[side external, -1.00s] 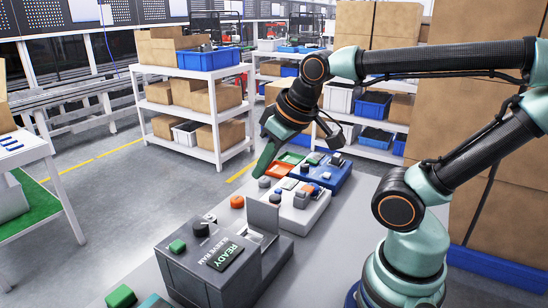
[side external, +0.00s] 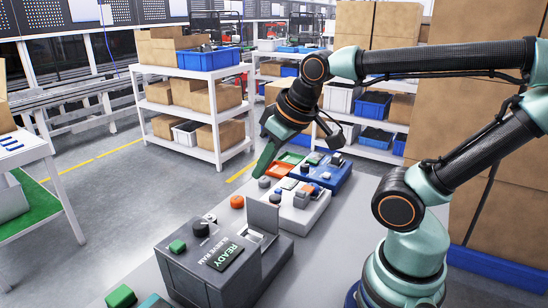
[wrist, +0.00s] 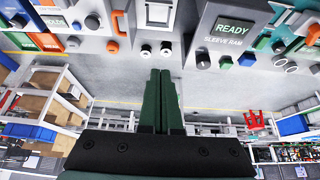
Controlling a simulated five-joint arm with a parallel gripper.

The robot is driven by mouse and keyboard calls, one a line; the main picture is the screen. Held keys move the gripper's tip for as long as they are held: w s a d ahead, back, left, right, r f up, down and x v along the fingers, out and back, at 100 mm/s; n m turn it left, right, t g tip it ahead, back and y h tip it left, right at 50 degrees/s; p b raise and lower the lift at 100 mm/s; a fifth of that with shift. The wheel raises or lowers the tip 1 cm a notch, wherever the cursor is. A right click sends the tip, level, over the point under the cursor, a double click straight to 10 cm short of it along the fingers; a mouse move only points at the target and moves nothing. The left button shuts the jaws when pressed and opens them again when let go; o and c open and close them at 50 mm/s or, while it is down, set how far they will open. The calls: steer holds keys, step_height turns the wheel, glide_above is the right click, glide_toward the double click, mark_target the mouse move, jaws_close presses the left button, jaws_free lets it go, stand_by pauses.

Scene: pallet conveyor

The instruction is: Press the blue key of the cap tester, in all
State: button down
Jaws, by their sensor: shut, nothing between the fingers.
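My gripper (side external: 258,174) points down over the bench, its green fingers shut with nothing between them. In the wrist view its fingertips (wrist: 160,74) are together over bare bench, apart from every device. A pale device (side external: 300,215) with several small controls stands beside the fingers.
A grey sleeve ram (side external: 205,275) reading READY stands at the front, with a green button (side external: 177,246) and a dark knob. A blue device (side external: 325,180) stands behind the pale one. An orange knob (side external: 237,202) sits near the bench's left edge. A green block (side external: 121,297) is at the front.

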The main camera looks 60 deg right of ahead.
steer(key=m+t+h, duration=0.2)
steer(key=m+h, duration=0.3)
steer(key=m, duration=0.9)
glide_above(279, 192)
step_height(279, 192, down, 9)
steer(key=shift+f, duration=0.15)
steer(key=shift+s+d, duration=0.1)
steer(key=shift+f, duration=4.4)
steer(key=shift+f, duration=0.1)
steer(key=shift+f, duration=0.3)
